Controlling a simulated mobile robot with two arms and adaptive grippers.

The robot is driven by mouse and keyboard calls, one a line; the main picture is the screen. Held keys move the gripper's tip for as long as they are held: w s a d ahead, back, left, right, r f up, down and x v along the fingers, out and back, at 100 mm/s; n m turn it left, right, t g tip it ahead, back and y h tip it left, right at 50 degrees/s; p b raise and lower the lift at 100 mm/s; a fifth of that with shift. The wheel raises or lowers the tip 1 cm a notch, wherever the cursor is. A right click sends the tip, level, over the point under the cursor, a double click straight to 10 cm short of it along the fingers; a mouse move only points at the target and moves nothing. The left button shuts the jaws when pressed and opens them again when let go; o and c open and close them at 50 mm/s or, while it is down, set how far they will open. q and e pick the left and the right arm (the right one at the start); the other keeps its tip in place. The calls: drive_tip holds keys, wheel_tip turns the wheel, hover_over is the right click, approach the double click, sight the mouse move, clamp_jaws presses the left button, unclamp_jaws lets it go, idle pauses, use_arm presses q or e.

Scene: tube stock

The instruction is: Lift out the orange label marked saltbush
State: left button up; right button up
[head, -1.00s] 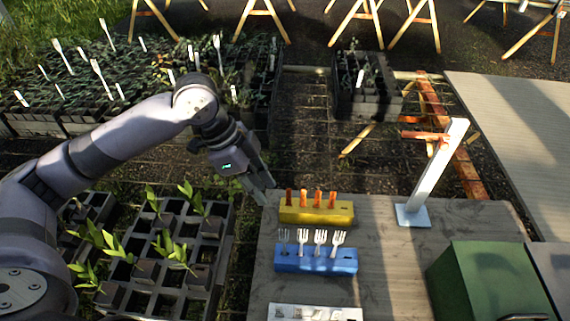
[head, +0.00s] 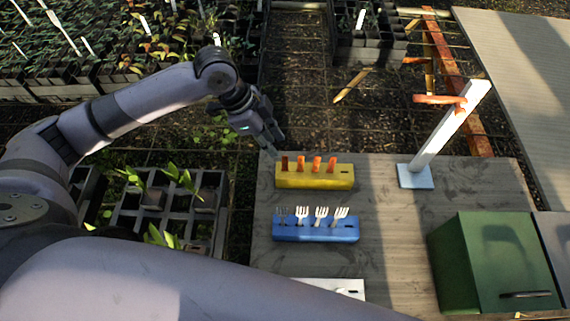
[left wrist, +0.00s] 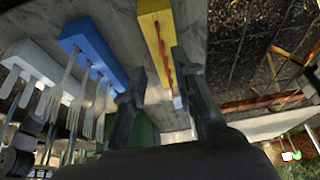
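A yellow block (head: 345,178) on the grey table holds a row of several upright orange labels (head: 317,165). No writing on them is readable, so I cannot tell which is marked saltbush. The leftmost label (head: 285,163) looks darker. My left gripper (head: 274,147) is just behind the block's left end, near that label. In the left wrist view, its two fingers (left wrist: 163,95) are apart, with the yellow block (left wrist: 152,22) and the labels, seen edge-on in line, beyond the gap. Nothing is visibly held. My right gripper is not in view.
A blue block (head: 340,232) with white fork-shaped labels stands in front of the yellow one. A white block (head: 350,287) is partly hidden by my arm. A white post (head: 450,128) on a pale base and a green box (head: 490,265) stand at right. Seedling trays (head: 130,215) lie left.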

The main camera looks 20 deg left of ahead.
sight(283, 157)
use_arm(q)
drive_tip(key=p+x, duration=0.1)
drive_tip(key=x, duration=0.6)
drive_tip(key=shift+f, duration=0.25)
clamp_jaws()
